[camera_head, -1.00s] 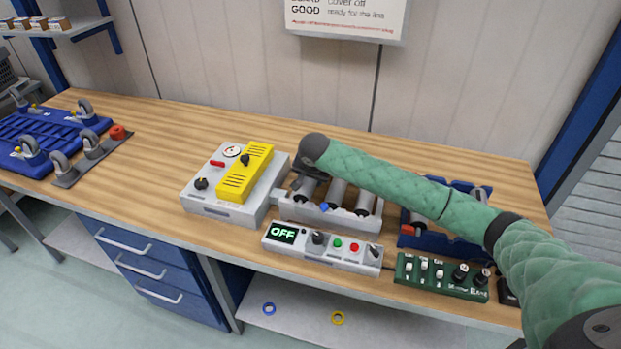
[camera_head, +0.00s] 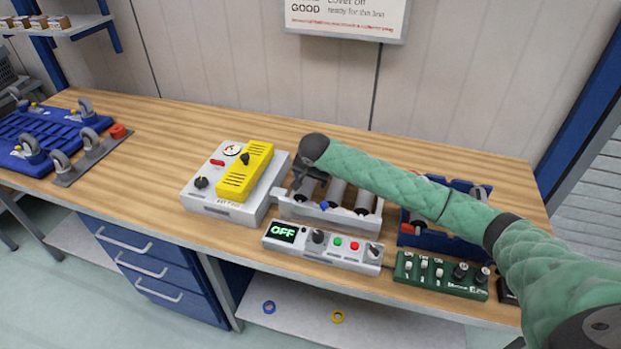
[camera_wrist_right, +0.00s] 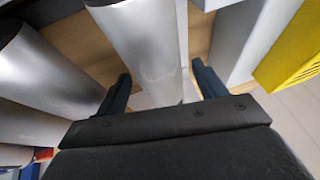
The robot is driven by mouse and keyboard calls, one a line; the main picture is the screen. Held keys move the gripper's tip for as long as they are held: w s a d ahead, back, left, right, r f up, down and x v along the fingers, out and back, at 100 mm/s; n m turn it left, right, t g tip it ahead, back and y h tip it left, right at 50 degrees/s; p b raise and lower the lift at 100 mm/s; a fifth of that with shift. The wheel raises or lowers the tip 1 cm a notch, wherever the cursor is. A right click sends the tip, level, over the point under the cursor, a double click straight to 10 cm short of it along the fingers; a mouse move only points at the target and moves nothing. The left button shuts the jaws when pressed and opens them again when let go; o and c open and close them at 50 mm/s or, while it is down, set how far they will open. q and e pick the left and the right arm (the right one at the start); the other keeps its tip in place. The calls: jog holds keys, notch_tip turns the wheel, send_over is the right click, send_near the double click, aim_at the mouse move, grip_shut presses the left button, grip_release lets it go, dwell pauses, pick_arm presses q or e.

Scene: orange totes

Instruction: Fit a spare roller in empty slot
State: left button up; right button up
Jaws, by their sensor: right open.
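A light grey roller frame (camera_head: 345,220) sits mid-bench with silver rollers (camera_head: 337,193) lying across it. My right gripper (camera_head: 310,186) is over the left end of this frame, partly hidden by my own wrist. In the right wrist view the right gripper (camera_wrist_right: 162,88) is open, with one dark finger on each side of a silver roller (camera_wrist_right: 145,45). I cannot tell whether the fingers touch it. More silver rollers (camera_wrist_right: 45,85) lie to the left there. A blue holder (camera_head: 460,246) with a roller in it stands at the right, partly behind my arm. My left gripper is out of view.
A grey box with a yellow cover (camera_head: 245,172) stands close left of the frame. A control panel reading OFF (camera_head: 322,248) and a green switch box (camera_head: 441,275) line the front edge. Blue caster plates (camera_head: 45,135) lie far left. The bench between is clear.

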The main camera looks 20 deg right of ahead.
jog(key=shift+s+r, duration=0.1)
jog(key=shift+r, duration=0.1)
jog(key=shift+s+r+b, duration=0.15)
jog(key=shift+r+b, duration=0.1)
jog(key=shift+b, duration=0.05)
jog(key=b+v, duration=0.2)
jog(key=v, duration=0.3)
jog(key=shift+r, duration=0.15)
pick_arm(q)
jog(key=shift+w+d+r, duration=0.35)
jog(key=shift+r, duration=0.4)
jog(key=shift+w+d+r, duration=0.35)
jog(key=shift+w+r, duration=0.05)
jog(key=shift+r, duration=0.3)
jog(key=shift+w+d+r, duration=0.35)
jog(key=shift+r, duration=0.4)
pick_arm(e)
jog(key=shift+v, duration=0.75)
jog(key=shift+a, duration=0.1)
